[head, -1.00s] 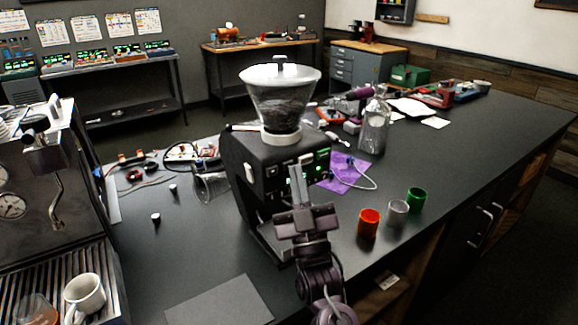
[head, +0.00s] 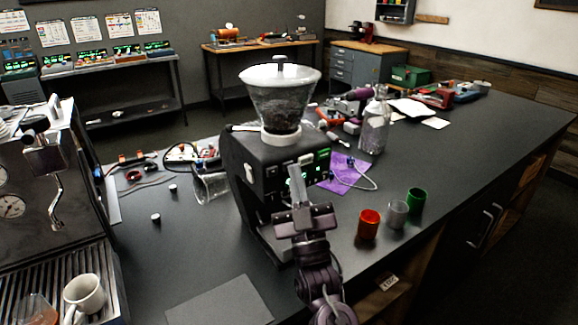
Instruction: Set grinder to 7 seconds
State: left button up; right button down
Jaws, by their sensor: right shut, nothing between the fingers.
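The grinder (head: 262,150) is a black machine on the dark counter, with a clear hopper (head: 281,100) of dark beans under a white lid. Its front panel (head: 314,166) has small green-lit displays and buttons; the digits are too small to read. My right gripper (head: 297,172) is shut and empty, its fingertips pointing up at the front panel and covering part of it. I cannot tell whether the tips touch a button. My left gripper is not in view.
An espresso machine (head: 45,190) with a white mug (head: 84,293) stands at the left.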

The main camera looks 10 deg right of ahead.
jog(key=shift+s+d, duration=0.2)
jog(key=shift+s, duration=0.4)
jog(key=s, duration=0.1)
jog(key=s+d, duration=0.1)
jog(key=s, duration=0.1)
jog(key=s+p, duration=0.1)
jog(key=shift+s+d, duration=0.35)
dwell(2.2)
jog(key=s+m+g+h+p, duration=0.1)
jog(key=m+h+p, duration=0.1)
jog(key=m+p, duration=0.1)
jog(key=s+m+g+h+p, duration=0.1)
jog(key=m+h+p, duration=0.2)
jog(key=m, duration=0.1)
jog(key=s+m+g+h+p, duration=0.1)
jog(key=m+g+h+p, duration=0.1)
jog(key=m+h+p, duration=0.1)
jog(key=shift+s+d+r+p, duration=0.15)
jog(key=shift+s+d+p, duration=0.2)
jog(key=shift+d, duration=0.05)
